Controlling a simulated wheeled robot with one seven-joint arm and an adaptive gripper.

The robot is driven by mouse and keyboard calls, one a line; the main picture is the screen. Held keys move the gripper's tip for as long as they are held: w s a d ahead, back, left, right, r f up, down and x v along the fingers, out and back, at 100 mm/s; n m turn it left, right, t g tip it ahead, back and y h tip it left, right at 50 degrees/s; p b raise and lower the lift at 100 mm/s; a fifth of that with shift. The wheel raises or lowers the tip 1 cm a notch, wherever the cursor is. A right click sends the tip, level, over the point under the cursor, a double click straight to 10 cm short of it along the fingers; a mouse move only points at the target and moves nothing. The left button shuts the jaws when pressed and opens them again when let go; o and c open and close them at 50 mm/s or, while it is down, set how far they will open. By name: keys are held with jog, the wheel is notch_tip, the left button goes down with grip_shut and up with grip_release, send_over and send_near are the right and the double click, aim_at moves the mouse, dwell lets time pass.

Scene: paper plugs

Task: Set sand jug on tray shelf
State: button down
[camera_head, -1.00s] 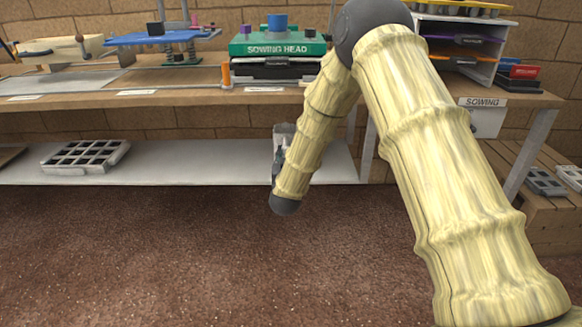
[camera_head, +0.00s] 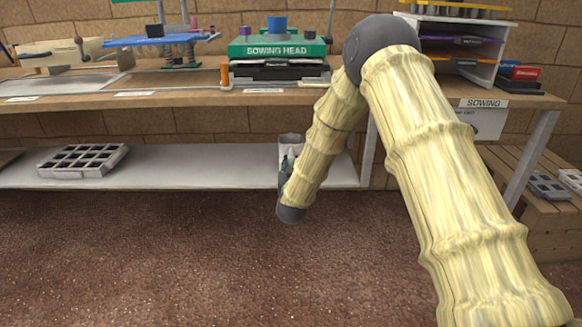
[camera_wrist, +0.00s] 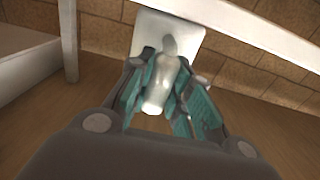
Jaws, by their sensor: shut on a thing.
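The sand jug (camera_head: 291,142) is a pale grey-white vessel, partly hidden behind my gripper and forearm in the head view. In the wrist view the jug (camera_wrist: 165,32) stands out beyond the fingers, with its pale handle (camera_wrist: 157,95) between the teal pads. My gripper (camera_head: 285,166) is shut on it; it also shows in the wrist view (camera_wrist: 167,68). The tray shelf (camera_head: 215,165) is the long light-grey lower board under the bench. The jug overlaps the right part of this shelf in the head view; I cannot tell whether it touches it.
A grey cell tray (camera_head: 82,160) lies at the left of the lower shelf. The shelf's middle is clear. The wooden bench (camera_head: 180,98) runs above, with the green sowing head (camera_head: 277,49) on it. A bench leg (camera_head: 368,155) stands just right of the jug.

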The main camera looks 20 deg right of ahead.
jog(key=c, duration=1.3)
grip_release()
jog(key=p+v, duration=0.4)
jog(key=v, duration=0.8)
jog(key=s+a+f+n+g+y, duration=0.15)
jog(key=s+f+g+y, duration=0.5)
jog(key=s+f, duration=1.7)
jog(key=s+f+g, duration=0.2)
jog(key=s+g, duration=0.1)
jog(key=s, duration=0.6)
jog(key=s+f+n+g+h, duration=0.1)
jog(key=s+f+g, duration=0.2)
jog(key=s, duration=0.6)
jog(key=s+f+g, duration=0.3)
jog(key=s+g, duration=0.2)
jog(key=s, duration=0.4)
jog(key=shift+d+f, duration=0.25)
jog(key=shift+d, duration=0.2)
